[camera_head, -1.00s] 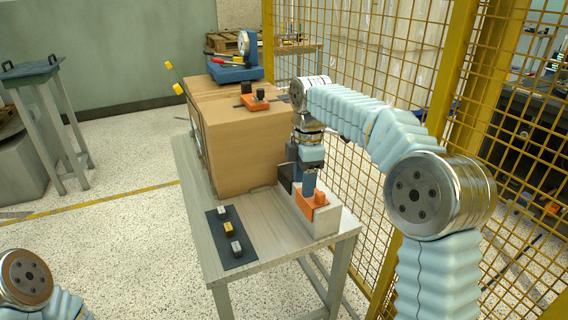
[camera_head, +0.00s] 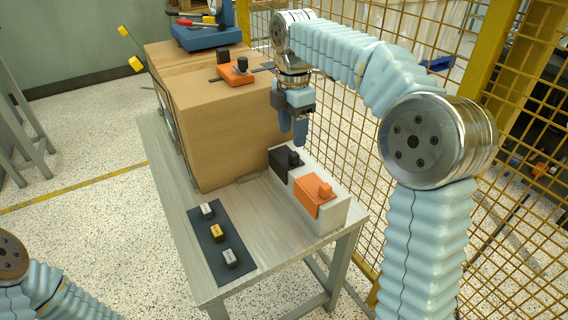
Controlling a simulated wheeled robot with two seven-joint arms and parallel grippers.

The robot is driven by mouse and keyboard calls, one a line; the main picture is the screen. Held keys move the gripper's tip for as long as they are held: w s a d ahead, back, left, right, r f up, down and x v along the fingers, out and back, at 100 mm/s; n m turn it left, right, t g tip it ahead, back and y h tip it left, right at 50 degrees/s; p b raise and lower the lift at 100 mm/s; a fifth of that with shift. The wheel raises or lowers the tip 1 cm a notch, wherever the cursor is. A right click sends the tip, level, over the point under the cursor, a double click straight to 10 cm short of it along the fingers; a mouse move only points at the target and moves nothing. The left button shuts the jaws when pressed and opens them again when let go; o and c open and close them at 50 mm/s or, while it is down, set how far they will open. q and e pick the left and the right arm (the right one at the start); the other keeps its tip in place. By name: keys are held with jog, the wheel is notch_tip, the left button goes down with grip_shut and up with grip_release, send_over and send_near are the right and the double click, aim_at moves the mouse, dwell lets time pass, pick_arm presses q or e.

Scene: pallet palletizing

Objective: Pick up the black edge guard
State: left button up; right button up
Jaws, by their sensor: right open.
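The black edge guard (camera_head: 281,164) sits at the far end of a light block on the table, beside the cardboard box. It has a small dark knob on top. An orange edge guard (camera_head: 310,197) sits on the same block, nearer to me. My right gripper (camera_head: 300,140) points down just above the black guard, its fingers open and empty and apart from the guard's knob as far as I can tell. Of my left arm only a part shows at the lower left; its gripper is out of view.
A dark mat (camera_head: 216,262) holds three small blocks. The yellow mesh fence (camera_head: 345,130) stands close behind the right arm.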

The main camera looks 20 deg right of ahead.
aim_at(293, 154)
notch_tip(293, 154, down, 6)
jog(key=shift+d+f+b, duration=0.1)
jog(key=shift+f+b, duration=0.05)
jog(key=shift+b, duration=0.2)
grip_shut()
